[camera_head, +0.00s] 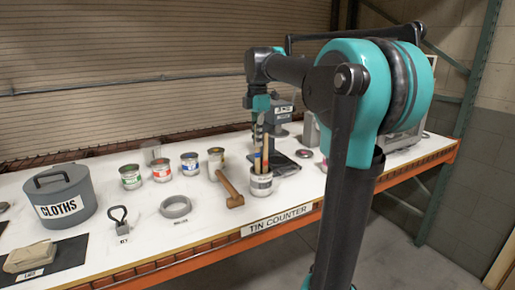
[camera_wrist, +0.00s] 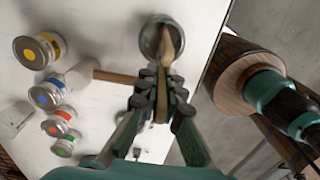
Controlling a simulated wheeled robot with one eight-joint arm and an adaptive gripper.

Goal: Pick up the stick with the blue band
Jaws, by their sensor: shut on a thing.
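A white tin (camera_head: 261,185) stands near the front edge of the counter, with thin wooden sticks (camera_head: 265,155) upright in it. My gripper (camera_head: 258,137) is directly above the tin, pointing down at the sticks. In the wrist view my gripper (camera_wrist: 161,80) is shut on a wooden stick (camera_wrist: 161,105), which runs between the fingers toward the round tin (camera_wrist: 148,40). The lower end of the sticks is inside the tin.
A wooden mallet (camera_head: 231,191) lies just left of the tin. Several paint cans, including a blue-labelled one (camera_head: 190,164), stand behind and left. A grey tape ring (camera_head: 175,207) and a CLOTHS bin (camera_head: 60,197) are farther left. A dark scale (camera_head: 285,164) is behind.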

